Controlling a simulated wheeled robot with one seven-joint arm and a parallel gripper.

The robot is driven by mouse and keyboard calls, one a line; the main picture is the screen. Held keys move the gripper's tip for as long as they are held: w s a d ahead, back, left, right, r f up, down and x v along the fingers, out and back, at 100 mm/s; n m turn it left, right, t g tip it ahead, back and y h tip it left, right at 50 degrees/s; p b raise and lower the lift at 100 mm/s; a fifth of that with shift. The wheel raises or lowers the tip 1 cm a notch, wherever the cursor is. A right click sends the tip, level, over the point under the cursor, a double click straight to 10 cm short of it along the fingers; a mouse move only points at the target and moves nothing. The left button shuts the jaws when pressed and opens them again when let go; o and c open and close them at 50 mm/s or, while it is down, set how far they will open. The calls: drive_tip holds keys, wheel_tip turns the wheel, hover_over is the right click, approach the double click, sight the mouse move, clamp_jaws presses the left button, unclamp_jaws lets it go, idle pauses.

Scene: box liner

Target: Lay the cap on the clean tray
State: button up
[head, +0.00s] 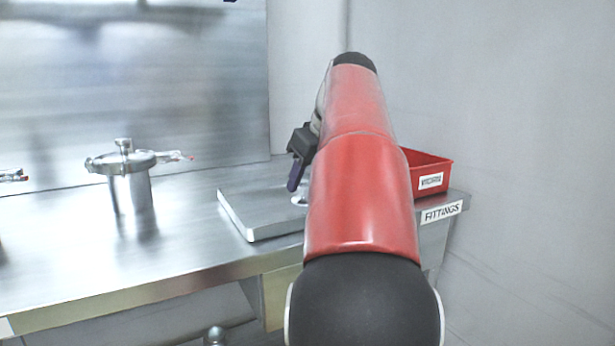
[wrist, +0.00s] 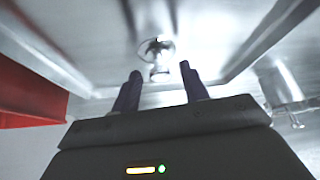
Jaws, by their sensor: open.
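The tray (head: 262,215) is a flat, shiny metal tray on the steel bench, partly behind my arm in the head view. It also fills the upper middle of the wrist view (wrist: 205,35). A small shiny round piece, seemingly the cap (wrist: 154,47), lies on the tray's surface. In the head view the cap (head: 299,199) shows only in part beside my arm. My gripper (wrist: 160,80) is open, its two dark fingers apart and pointing toward the cap, with nothing clearly held. In the head view my gripper (head: 294,182) is just above the tray.
A red bin (head: 431,168) stands right of the tray, above a FITTINGS label (head: 442,212). It shows at the left of the wrist view (wrist: 25,95). A lidded steel vessel (head: 130,185) stands left of the tray, with bare bench between. A wall closes the right side.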

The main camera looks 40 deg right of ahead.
drive_tip(key=p+v, duration=0.4)
drive_tip(key=v, duration=0.8)
drive_tip(key=shift+r, duration=0.1)
